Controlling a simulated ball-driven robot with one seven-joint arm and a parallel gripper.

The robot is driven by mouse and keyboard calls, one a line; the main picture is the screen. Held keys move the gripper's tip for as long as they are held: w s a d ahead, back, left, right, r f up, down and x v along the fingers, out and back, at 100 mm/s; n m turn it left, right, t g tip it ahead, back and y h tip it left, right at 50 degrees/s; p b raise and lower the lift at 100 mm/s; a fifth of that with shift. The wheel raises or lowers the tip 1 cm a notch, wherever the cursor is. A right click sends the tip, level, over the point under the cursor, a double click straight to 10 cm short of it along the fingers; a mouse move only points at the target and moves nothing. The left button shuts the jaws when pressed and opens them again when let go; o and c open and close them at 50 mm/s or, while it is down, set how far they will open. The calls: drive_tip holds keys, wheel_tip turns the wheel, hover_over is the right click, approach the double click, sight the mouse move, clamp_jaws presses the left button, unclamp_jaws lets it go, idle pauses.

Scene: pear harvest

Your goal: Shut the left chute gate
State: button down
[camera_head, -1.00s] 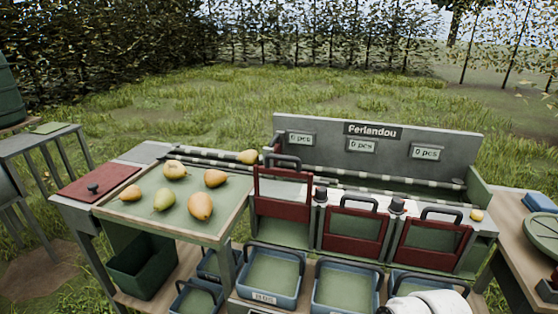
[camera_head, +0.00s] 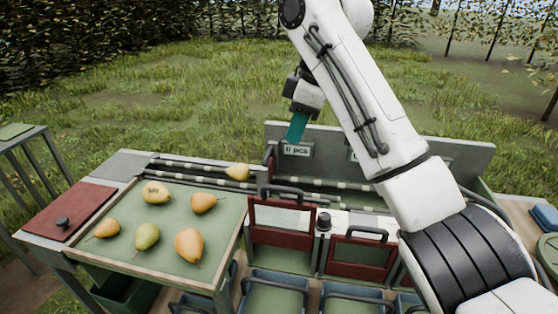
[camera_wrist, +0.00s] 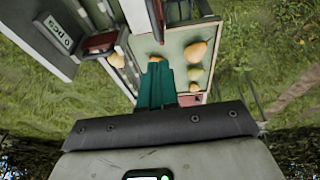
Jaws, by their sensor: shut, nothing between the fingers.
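The left chute gate (camera_head: 283,239) is a red-framed panel with a dark handle (camera_head: 281,190) on top. It stands higher than the middle gate (camera_head: 357,268), with green chute showing beneath it. My gripper (camera_head: 294,138) has teal fingers, closed together and empty. In the head view it appears above and behind the left gate's handle, in front of the counter board, apart from the gate. In the wrist view the fingers (camera_wrist: 155,72) point toward the pear tray; a red piece (camera_wrist: 100,42) shows left of them.
A sorting tray (camera_head: 172,262) with several pears (camera_head: 147,236) stands left of the gates. One pear (camera_head: 238,171) lies by the rollers. Blue crates (camera_head: 272,293) sit below the gates. The grey counter board (camera_head: 445,150) rises behind.

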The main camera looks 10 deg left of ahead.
sight(278, 187)
drive_tip(key=x, duration=0.4)
drive_tip(key=p+x, duration=0.1)
drive_tip(key=x, duration=0.8)
drive_tip(key=shift+w+d+f+p, duration=0.1)
drive_tip(key=shift+w+d+p, duration=0.2)
drive_tip(key=shift+f, duration=0.3)
